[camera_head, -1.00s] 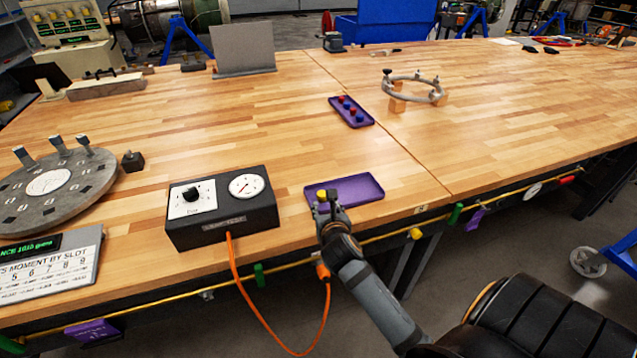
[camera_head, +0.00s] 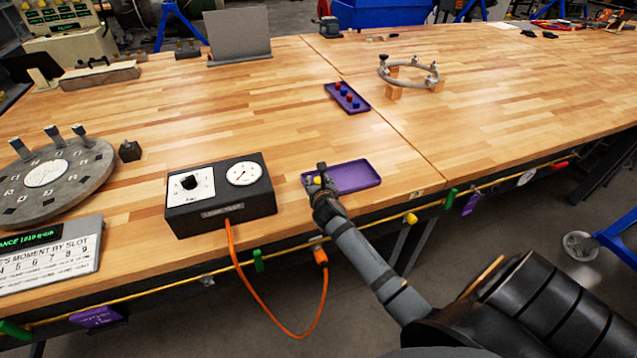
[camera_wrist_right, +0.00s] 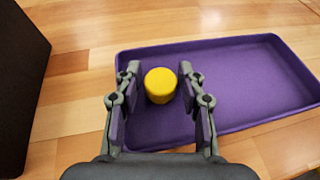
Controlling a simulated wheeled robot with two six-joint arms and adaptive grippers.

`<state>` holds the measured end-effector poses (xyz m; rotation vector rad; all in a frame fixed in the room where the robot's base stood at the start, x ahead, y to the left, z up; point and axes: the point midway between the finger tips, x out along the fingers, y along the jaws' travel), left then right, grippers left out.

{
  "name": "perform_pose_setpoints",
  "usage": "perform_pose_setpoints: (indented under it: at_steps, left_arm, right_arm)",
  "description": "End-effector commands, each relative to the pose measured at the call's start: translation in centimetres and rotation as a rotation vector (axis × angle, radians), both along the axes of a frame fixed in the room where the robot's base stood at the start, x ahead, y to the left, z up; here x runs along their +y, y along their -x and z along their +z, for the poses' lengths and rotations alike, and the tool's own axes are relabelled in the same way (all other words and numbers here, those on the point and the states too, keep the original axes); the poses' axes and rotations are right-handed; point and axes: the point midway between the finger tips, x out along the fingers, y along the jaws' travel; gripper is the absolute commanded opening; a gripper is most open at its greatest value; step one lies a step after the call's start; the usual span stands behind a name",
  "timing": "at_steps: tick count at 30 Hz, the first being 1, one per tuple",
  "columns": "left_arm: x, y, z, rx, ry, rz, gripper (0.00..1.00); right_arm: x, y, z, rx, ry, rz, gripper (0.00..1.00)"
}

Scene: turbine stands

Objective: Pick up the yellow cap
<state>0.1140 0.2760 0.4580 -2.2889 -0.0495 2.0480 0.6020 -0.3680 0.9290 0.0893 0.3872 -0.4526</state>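The yellow cap (camera_wrist_right: 160,85) stands in the left end of the purple tray (camera_wrist_right: 240,90), and a small part of it (camera_head: 317,181) shows in the head view beside my gripper. My right gripper (camera_wrist_right: 161,88) has its two fingers apart, one on each side of the cap. A narrow gap shows between the cap and the fingers, so it does not look gripped. In the head view my right gripper (camera_head: 319,178) is over the left end of the purple tray (camera_head: 360,175). My left gripper is out of view.
A black tester box (camera_head: 219,196) stands left of the tray, with an orange cable (camera_head: 240,275) hanging from it. A second purple tray (camera_head: 347,98) holds small red and blue parts. A metal ring (camera_head: 409,82) rests on wooden blocks behind. Bare tabletop lies between.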

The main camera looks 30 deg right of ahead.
Motion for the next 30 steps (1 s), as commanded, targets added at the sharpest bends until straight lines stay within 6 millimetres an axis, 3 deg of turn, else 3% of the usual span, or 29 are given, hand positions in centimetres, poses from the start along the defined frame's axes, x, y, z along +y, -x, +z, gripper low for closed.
perform_pose_setpoints:
  at_steps: [7,14,24,30]
  left_arm:
    - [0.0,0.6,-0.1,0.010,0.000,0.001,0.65]
    - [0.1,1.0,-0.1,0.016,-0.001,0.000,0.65]
    - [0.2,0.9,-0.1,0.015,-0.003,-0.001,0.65]
    - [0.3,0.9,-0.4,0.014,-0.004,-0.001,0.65]
  right_arm:
    - [-0.1,-0.3,-0.1,0.000,0.000,0.000,0.40]
    - [-0.1,-0.2,-0.2,0.000,0.000,0.000,0.11]
    - [-0.1,-0.2,0.1,0.000,0.000,0.000,0.11]
    - [-0.2,-0.3,3.2,-0.006,0.001,0.000,0.11]
